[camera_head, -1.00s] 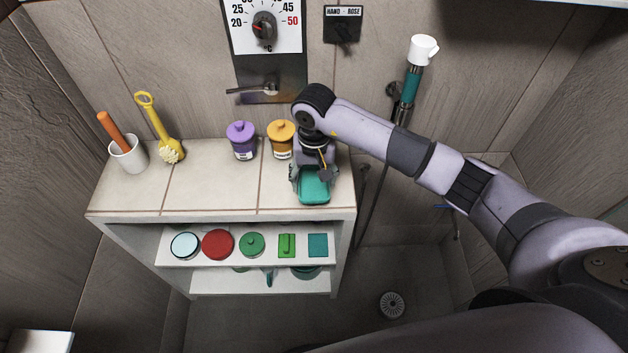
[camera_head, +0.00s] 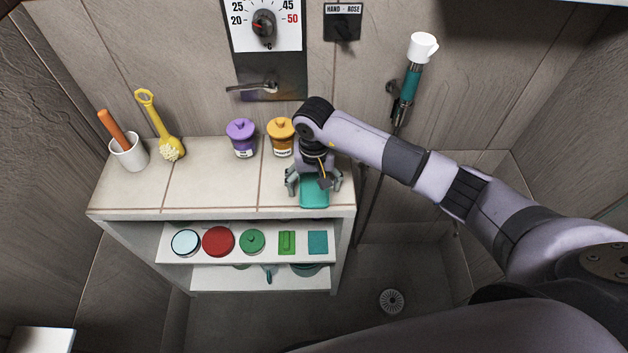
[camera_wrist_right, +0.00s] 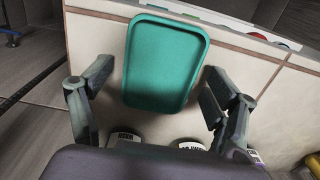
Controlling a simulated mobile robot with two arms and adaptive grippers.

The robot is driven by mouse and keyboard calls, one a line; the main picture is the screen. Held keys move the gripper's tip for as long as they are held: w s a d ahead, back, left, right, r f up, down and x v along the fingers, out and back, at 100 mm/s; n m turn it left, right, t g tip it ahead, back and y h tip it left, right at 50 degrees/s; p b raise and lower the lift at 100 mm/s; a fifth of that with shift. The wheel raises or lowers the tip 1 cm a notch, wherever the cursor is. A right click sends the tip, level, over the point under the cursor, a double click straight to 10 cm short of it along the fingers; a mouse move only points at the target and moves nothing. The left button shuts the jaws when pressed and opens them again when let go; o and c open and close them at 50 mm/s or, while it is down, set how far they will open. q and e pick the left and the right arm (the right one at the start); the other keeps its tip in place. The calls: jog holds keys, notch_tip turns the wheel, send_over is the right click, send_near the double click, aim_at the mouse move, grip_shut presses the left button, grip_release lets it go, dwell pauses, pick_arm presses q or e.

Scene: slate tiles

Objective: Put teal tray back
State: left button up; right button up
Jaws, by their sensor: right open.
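The teal tray (camera_head: 314,194) lies flat on the right end of the tiled shelf top, near its front edge. It also fills the middle of the right wrist view (camera_wrist_right: 165,62). My right gripper (camera_head: 314,183) is over the tray's back part, and its fingers are spread open on either side of it. In the right wrist view the open fingers (camera_wrist_right: 158,98) stand apart from the tray's sides. The arm partly hides the tray's back end in the head view. My left gripper is not in view.
An orange-yellow jar (camera_head: 281,138) and a purple jar (camera_head: 241,139) stand behind and left of the tray. A white cup (camera_head: 129,152) and a yellow brush (camera_head: 167,140) stand farther left. Lids and flat pieces lie on the shelf board below (camera_head: 204,258). The shelf top's middle is clear.

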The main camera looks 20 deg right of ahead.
aim_at(314, 191)
jog(key=shift+r+p, duration=0.25)
jog(key=shift+p, duration=0.05)
jog(key=shift+w+r, duration=0.1)
jog(key=shift+r, duration=0.15)
notch_tip(314, 191, up, 11)
jog(key=b, duration=0.4)
jog(key=shift+r, duration=0.2)
